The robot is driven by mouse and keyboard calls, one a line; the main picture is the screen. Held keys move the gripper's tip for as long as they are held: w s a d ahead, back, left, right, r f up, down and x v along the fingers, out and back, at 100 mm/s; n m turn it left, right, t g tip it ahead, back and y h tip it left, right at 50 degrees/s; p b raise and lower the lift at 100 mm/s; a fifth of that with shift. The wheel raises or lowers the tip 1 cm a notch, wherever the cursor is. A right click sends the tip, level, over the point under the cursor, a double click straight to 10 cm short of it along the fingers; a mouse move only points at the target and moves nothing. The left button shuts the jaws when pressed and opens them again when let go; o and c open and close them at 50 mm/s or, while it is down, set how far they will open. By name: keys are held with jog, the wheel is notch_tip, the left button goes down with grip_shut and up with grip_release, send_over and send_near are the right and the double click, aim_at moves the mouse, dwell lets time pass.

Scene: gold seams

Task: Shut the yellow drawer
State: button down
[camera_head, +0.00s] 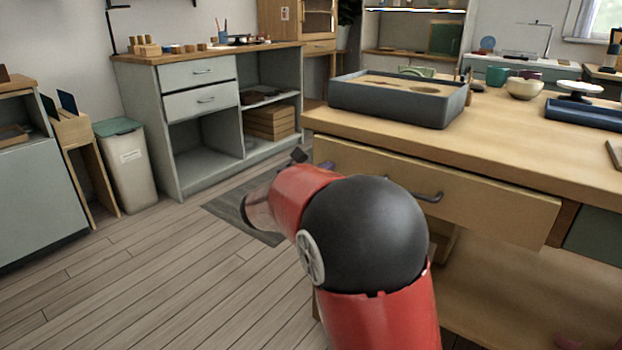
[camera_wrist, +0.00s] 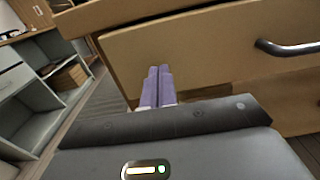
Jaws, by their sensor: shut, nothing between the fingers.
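The yellow drawer (camera_head: 480,205) is a pale wood front with a dark bar handle (camera_head: 430,196), under the tabletop of the wooden workbench. Its front stands out from the bench, so it is partly open. In the wrist view the drawer front (camera_wrist: 220,55) fills the upper middle, with the handle (camera_wrist: 288,48) at the right. My gripper (camera_wrist: 160,70) is shut and empty, its two purple fingers together, pointing at the left part of the front. I cannot tell whether the tips touch it. In the head view my arm hides part of the drawer's lower left.
The workbench top (camera_head: 540,140) carries a grey tray (camera_head: 400,100), a cream bowl (camera_head: 524,88) and a blue tray (camera_head: 585,112). A grey cabinet (camera_head: 205,73) with drawers and a bin (camera_head: 127,165) stand at the left. The wooden floor (camera_head: 150,270) at the left is clear.

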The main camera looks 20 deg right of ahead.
aim_at(336, 160)
jog(key=shift+x, duration=0.8)
jog(key=x, duration=0.4)
jog(key=shift+w+d, duration=0.15)
jog(key=shift+w+d+r, duration=0.15)
jog(key=shift+d, duration=0.05)
jog(key=shift+r, duration=0.1)
jog(key=shift+p, duration=0.3)
